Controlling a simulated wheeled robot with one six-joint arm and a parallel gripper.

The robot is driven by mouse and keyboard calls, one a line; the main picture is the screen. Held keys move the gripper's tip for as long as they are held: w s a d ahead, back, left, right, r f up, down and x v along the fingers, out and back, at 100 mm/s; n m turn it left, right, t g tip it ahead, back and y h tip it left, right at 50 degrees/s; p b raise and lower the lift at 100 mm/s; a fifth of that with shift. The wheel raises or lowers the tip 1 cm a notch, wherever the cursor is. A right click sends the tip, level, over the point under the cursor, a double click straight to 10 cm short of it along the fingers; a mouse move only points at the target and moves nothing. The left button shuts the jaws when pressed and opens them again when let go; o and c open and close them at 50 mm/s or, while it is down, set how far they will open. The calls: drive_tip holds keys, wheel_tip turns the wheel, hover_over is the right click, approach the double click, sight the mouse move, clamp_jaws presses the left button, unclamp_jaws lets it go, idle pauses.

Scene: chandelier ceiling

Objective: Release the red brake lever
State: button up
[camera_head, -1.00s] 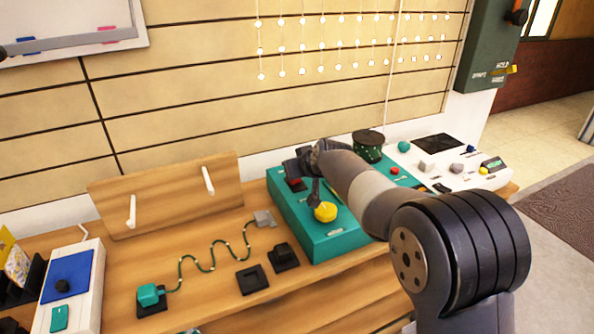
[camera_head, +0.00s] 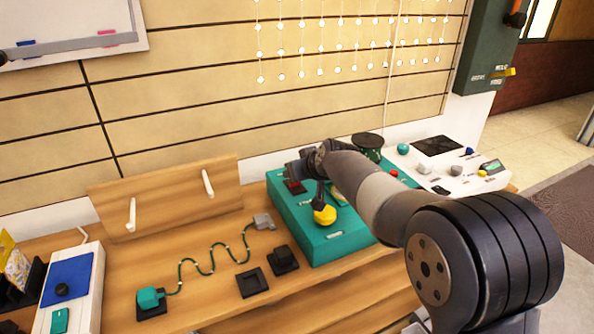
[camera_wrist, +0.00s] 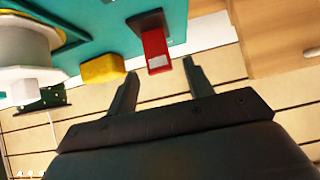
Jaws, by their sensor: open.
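The red brake lever (camera_wrist: 156,50) shows in the wrist view, rising from a dark base on the teal box (camera_wrist: 100,25). It lies just beyond the gap between my fingertips, apart from both fingers. My gripper (camera_wrist: 161,76) is open and empty, one finger to each side of the lever's line. In the head view the lever (camera_head: 295,187) is a small red patch on the teal box (camera_head: 330,248). My gripper (camera_head: 300,168) is just behind it there, partly hidden by my own wrist.
A yellow knob (camera_head: 325,214) stands on the box near the lever. A yellow block (camera_wrist: 103,68) is left of my fingers in the wrist view. A dark-topped reel (camera_head: 367,145) and a white panel (camera_head: 455,170) lie to the right. The wooden slat wall (camera_head: 200,110) is close behind.

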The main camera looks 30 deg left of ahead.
drive_tip(key=v, duration=0.8)
drive_tip(key=shift+p, duration=0.45)
